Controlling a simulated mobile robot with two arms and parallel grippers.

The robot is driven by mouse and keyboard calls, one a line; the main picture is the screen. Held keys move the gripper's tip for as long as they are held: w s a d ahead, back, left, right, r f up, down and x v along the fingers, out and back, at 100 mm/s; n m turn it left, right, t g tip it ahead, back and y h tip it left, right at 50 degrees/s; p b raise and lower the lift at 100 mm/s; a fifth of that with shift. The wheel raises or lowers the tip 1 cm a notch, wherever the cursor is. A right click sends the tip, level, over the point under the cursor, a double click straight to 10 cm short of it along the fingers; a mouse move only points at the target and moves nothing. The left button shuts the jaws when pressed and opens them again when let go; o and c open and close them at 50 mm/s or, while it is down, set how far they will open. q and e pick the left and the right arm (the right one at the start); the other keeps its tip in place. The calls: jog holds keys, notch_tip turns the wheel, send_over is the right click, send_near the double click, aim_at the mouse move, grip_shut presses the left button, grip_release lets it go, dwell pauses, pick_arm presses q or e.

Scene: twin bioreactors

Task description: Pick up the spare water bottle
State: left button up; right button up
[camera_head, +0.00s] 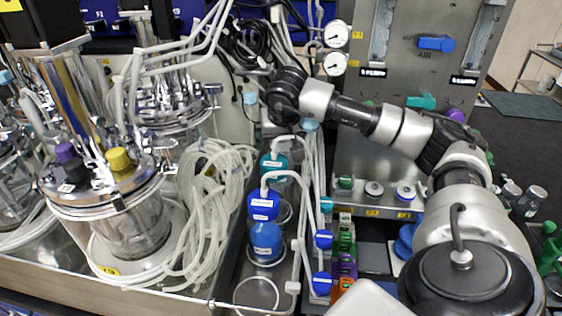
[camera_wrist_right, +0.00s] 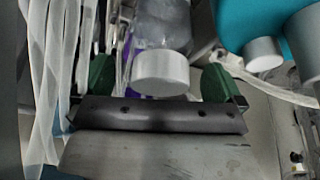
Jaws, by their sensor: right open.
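A clear bottle (camera_wrist_right: 160,25) with a pale grey cap shows at the top middle of the right wrist view; I take it for the spare water bottle. My right gripper (camera_wrist_right: 159,80) is open, with its green finger pads on either side of the cap. I see gaps between the pads and the cap, and the bottle does not look gripped. In the head view my right arm reaches across to the upper middle, where its dark wrist hides the jaws. I cannot pick this bottle out there. My left gripper is not in view.
A tray holds blue-capped bottles (camera_head: 265,239) below my right wrist. Coiled clear tubing (camera_head: 210,200) and a glass bioreactor vessel (camera_head: 130,225) stand to the left. Pressure gauges (camera_head: 337,34) sit behind. A teal object (camera_wrist_right: 240,20) and tubing (camera_wrist_right: 65,80) flank the jaws.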

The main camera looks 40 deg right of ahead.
jog(key=shift+x, duration=1.1)
jog(key=c, duration=1.4)
jog(key=shift+r, duration=0.1)
jog(key=shift+c, duration=1)
